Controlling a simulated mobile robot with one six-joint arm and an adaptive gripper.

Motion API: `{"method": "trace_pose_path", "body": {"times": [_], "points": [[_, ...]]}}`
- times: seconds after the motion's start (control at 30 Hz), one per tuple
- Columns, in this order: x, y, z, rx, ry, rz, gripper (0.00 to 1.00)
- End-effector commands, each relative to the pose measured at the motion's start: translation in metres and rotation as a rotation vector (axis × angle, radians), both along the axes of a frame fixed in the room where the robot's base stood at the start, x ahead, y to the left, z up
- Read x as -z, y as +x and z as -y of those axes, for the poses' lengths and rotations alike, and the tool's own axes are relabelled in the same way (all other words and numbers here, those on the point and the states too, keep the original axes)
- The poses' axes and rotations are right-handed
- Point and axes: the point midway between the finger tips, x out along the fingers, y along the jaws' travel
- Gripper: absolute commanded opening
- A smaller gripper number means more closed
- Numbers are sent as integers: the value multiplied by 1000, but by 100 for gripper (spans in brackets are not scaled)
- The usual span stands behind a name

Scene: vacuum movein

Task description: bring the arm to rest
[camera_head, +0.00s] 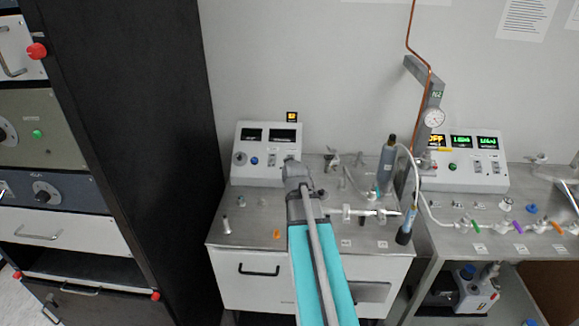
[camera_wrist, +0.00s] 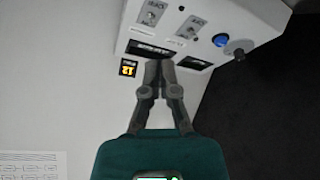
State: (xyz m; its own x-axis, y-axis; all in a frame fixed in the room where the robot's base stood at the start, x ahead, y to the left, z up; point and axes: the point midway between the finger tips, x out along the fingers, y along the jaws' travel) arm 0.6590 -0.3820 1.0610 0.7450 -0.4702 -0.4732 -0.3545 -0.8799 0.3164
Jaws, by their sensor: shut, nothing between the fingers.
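My arm (camera_head: 318,270), teal and grey, reaches up from the bottom of the head view over the metal bench. My gripper (camera_wrist: 161,65) shows in the wrist view with its two fingers together and nothing between them. In that view its tips overlap the front of a white control box (camera_wrist: 185,28); I cannot tell how far apart they are. In the head view the wrist hides part of the bench top and the gripper's fingers cannot be made out. The same control box (camera_head: 262,168) stands at the back left of the bench.
A steel bench (camera_head: 240,232) carries valves, knobs and glass parts. A grey post with a gauge (camera_head: 433,118) and a second display box (camera_head: 476,172) stand to the right. A tall dark rack (camera_head: 150,120) stands close on the left. The wall above is mostly clear.

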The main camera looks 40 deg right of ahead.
Motion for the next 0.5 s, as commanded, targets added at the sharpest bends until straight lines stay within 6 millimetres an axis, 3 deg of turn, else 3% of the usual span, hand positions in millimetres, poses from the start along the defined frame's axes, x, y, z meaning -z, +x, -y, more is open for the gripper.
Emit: {"method": "trace_pose_path", "body": {"times": [0.5], "points": [[2, 1, -5, -5, 9, -9, 0]]}}
